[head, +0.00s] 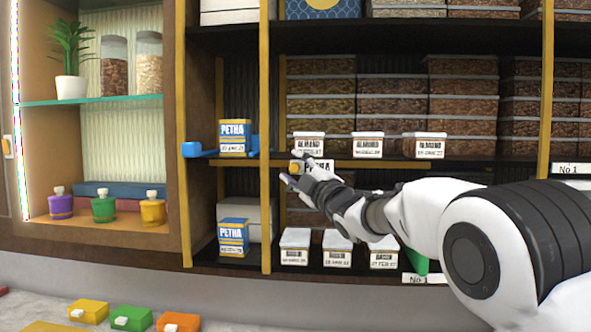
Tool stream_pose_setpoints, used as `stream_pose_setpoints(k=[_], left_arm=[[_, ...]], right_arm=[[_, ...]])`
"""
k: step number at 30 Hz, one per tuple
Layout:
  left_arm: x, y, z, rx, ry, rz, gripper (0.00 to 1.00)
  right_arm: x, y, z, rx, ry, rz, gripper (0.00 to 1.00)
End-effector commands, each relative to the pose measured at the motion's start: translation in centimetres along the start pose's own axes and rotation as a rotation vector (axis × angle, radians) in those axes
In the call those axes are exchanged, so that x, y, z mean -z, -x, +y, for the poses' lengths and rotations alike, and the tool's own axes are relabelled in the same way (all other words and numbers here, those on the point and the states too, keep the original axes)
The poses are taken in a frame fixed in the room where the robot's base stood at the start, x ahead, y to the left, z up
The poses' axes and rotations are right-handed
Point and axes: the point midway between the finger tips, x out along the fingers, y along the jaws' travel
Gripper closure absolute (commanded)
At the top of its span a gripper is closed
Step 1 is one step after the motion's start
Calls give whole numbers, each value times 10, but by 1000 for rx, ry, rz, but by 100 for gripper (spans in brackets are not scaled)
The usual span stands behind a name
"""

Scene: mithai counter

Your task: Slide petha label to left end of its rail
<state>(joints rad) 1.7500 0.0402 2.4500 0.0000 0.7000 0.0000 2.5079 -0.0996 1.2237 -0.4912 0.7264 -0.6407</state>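The petha label (319,166) is a small white tag with dark lettering on the front edge of the middle shelf, right of the yellow upright. Its rail is the shelf's front edge (380,164). My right gripper (296,168) is at the label's left part, its fingers apart above and below with a small yellow piece between them. The gripper covers part of the label, and whether the fingers press on it cannot be told. My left gripper is not in view.
Blue-and-yellow PETHA boxes stand on the middle shelf (235,134) and lower shelf (233,237), left of the yellow upright (265,215). White almond tubs (367,145) stand just above the rail, and more tubs (337,250) stand below. Blue pieces (191,149) flank the upper box.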

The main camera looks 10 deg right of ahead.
Motion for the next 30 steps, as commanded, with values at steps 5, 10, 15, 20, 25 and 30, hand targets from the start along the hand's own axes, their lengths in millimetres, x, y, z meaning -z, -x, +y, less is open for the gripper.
stream_pose_setpoints(k=[5,10,15,20,25,30], left_arm=[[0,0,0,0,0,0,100],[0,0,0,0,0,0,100],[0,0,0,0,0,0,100],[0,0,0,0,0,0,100],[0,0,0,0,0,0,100],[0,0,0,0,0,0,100]], right_arm=[[0,0,0,1,0,1,50],[-1,13,0,3,-1,-1,50],[-2,51,0,3,-2,-3,50],[-4,92,0,2,-4,-3,50],[-5,116,-1,1,-3,-2,50],[-4,120,0,0,-2,-1,50]])
